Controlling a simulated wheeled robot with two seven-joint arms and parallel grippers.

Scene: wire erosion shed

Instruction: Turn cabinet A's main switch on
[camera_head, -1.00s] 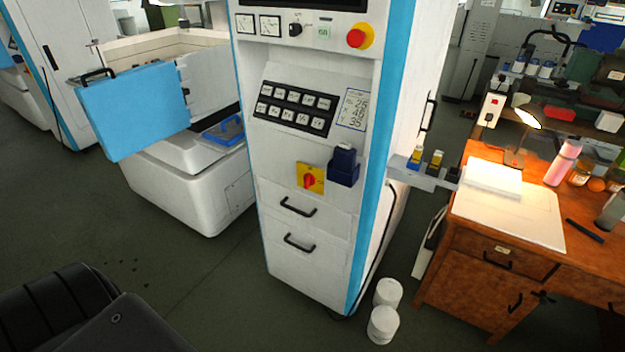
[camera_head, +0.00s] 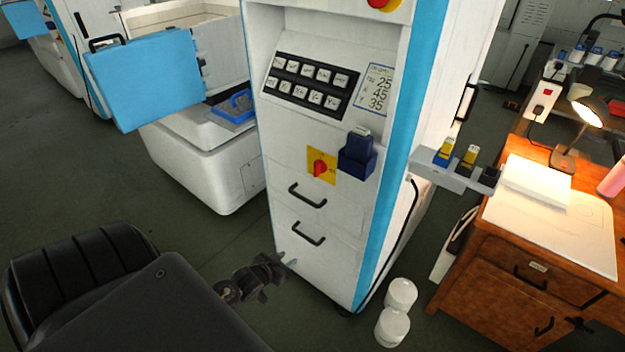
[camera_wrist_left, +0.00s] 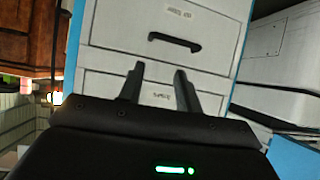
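A red rotary switch knob (camera_head: 320,167) sits on a yellow plate on the front of the tall white and blue cabinet (camera_head: 312,270). The knob looks roughly upright; its exact setting is too small to read. No letter marking the cabinet is legible. My left gripper (camera_head: 289,262) is low in front of the cabinet, below and left of the knob and near the lower drawer. In the left wrist view my left gripper (camera_wrist_left: 158,70) has its two fingers apart, empty, facing the drawer fronts. The knob is not in that view. My right gripper is not in view.
A dark blue holder (camera_head: 357,160) projects just right of the knob. Drawer handles (camera_head: 307,196) stick out below it. A side shelf with small bottles (camera_head: 462,165) and a wooden desk (camera_head: 480,270) are at right. White tubs (camera_head: 400,295) stand on the floor. An open blue door (camera_head: 145,80) is at left.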

